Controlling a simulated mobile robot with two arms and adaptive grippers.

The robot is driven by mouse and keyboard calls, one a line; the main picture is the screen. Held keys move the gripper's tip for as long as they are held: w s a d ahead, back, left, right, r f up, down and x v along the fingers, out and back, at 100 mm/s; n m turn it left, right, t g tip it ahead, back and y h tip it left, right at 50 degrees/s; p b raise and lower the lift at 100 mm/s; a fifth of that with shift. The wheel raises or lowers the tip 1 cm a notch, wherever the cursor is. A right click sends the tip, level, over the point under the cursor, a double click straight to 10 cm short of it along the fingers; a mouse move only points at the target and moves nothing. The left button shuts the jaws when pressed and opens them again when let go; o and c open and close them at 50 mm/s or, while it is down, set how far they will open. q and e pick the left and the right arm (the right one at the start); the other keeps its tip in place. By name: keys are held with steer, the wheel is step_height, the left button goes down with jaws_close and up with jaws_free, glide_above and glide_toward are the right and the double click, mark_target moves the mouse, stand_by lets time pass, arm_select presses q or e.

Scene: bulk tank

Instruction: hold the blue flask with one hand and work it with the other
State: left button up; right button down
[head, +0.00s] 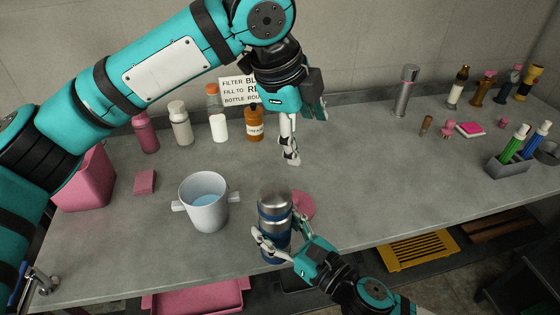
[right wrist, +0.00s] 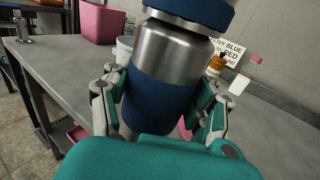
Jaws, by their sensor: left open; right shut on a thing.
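The blue flask (head: 274,212), steel with blue bands, stands upright near the front edge of the counter. My right gripper (head: 276,236) is shut on it, with fingers on both sides of the body. In the right wrist view the flask (right wrist: 160,95) fills the middle between the two fingers, and its top is cut off by the frame. My left gripper (head: 289,153) hangs fingers down above the counter, behind and slightly right of the flask. It is open and empty, apart from the flask.
A white two-handled pot (head: 206,215) with bluish liquid stands left of the flask. Several bottles and a sign (head: 240,91) are along the back. A grey caddy (head: 508,166) stands far right. The counter's middle right is clear.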

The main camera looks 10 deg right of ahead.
mark_target(280, 187)
arm_select(q)
steer(key=s+a+f+y, duration=0.1)
steer(key=s+a+g+y, duration=0.1)
steer(key=s+a+f+m+g+y, duration=0.1)
steer(key=a, duration=0.1)
steer(key=shift+s+f, duration=0.35)
steer(key=shift+s+a+f+y, duration=0.1)
steer(key=shift+a+f+y, duration=0.15)
steer(key=shift+a+y, duration=0.05)
step_height(280, 187, down, 8)
steer(key=shift+r, duration=0.15)
steer(key=shift+d, duration=0.1)
steer(key=c, duration=1.2)
steer(key=n, duration=0.5)
steer(key=shift+w, duration=0.2)
steer(key=n, duration=0.4)
steer(key=shift+w+r, duration=0.1)
steer(key=shift+w, duration=0.05)
